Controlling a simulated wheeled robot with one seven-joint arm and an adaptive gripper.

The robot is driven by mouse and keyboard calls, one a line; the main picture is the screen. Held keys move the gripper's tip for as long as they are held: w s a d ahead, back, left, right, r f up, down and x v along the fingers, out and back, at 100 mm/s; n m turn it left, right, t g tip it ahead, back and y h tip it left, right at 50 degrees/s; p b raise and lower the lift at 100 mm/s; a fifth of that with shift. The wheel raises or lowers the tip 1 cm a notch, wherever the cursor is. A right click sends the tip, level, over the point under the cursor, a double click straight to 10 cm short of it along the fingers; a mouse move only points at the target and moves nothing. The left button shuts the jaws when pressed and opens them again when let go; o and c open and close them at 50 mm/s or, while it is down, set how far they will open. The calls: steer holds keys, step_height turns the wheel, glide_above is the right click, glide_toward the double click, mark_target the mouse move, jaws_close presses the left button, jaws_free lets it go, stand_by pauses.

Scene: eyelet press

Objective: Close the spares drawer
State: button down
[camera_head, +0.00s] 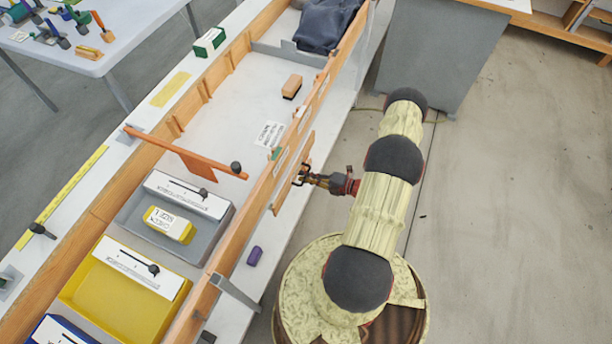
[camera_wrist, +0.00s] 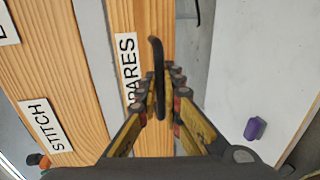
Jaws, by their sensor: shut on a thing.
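The spares drawer's wooden front (camera_wrist: 155,18) runs up the middle of the wrist view, with a white label partly hidden by my gripper. A curved dark handle (camera_wrist: 156,55) stands out from it. My gripper (camera_wrist: 163,88) has its fingers on both sides of this handle and is shut on it. In the head view the drawer front (camera_head: 281,194) is a short wooden panel standing a little out from the long wooden wall, with my gripper (camera_head: 301,177) at its outer side. The drawer's inside is hidden from both views.
A "STITCH" label (camera_wrist: 45,125) is on the wood to the left in the wrist view. A purple object (camera_head: 254,256) lies on the white ledge near the drawer. A grey cabinet (camera_head: 440,50) stands at the back. The floor (camera_head: 520,200) to the right is clear.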

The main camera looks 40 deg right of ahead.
mark_target(297, 173)
steer(key=x, duration=0.3)
steer(key=shift+w+a+r, duration=0.15)
steer(key=shift+w+r, duration=0.1)
steer(key=shift+w, duration=0.05)
steer(key=c, duration=2)
jaws_free()
steer(key=v, duration=1.2)
